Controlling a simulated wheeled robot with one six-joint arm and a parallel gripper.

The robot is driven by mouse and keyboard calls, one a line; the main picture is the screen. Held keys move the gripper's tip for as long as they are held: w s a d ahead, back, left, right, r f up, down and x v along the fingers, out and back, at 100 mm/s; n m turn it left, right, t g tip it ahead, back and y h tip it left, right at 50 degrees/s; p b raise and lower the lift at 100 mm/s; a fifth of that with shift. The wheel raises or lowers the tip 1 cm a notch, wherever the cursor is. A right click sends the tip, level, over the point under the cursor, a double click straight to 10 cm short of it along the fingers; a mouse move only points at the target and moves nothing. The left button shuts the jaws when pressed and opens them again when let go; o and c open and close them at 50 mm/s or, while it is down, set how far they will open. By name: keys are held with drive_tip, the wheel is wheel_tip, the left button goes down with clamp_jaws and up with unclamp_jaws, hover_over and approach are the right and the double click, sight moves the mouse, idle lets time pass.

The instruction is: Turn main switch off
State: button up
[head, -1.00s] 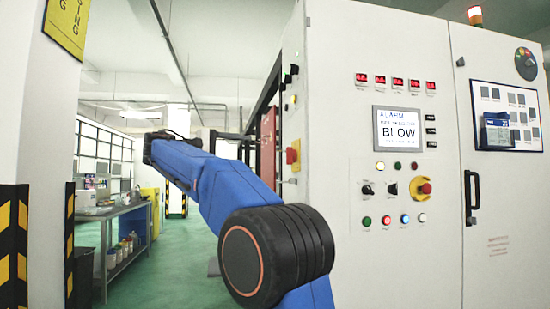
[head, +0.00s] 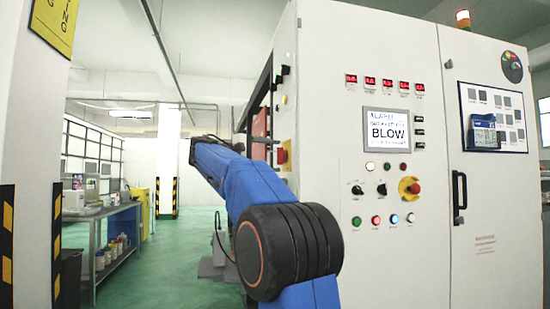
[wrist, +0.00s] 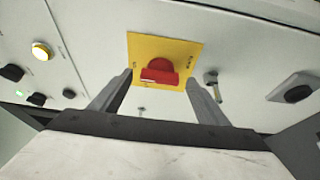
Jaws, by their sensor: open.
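The main switch is a red rotary handle (wrist: 160,72) on a square yellow plate (wrist: 186,50), mounted on a pale cabinet wall. In the head view the red switch (head: 283,156) shows edge-on on the narrow left side of the cabinet. My gripper (wrist: 160,82) is open, with one finger to the left of the handle and one to the right. In the wrist view the handle appears between the fingertips; I cannot tell whether they touch it. In the head view my gripper is not clearly visible behind my blue arm.
A key-like fitting (wrist: 212,82) and a black knob (wrist: 292,94) are right of the switch. A lit yellow button (wrist: 42,50) is left. The cabinet front carries an alarm screen (head: 385,130) and a red emergency button (head: 410,187). A workbench (head: 100,225) stands left; green floor lies between.

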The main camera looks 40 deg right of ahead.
drive_tip(key=shift+s+d, duration=0.1)
drive_tip(key=shift+d, duration=0.6)
drive_tip(key=shift+c, duration=0.4)
drive_tip(key=c, duration=1)
drive_tip(key=shift+o, duration=0.2)
drive_tip(key=shift+n, duration=0.3)
drive_tip(key=n+y, duration=0.1)
drive_tip(key=n, duration=0.2)
drive_tip(key=n+g+y, duration=0.1)
drive_tip(key=n+y, duration=0.1)
drive_tip(key=n, duration=0.1)
drive_tip(key=n+g+y, duration=0.1)
drive_tip(key=n, duration=0.1)
drive_tip(key=shift+w+r+n, duration=0.2)
drive_tip(key=shift+r+n, duration=0.05)
drive_tip(key=shift+n, duration=0.15)
drive_tip(key=shift+y, duration=0.3)
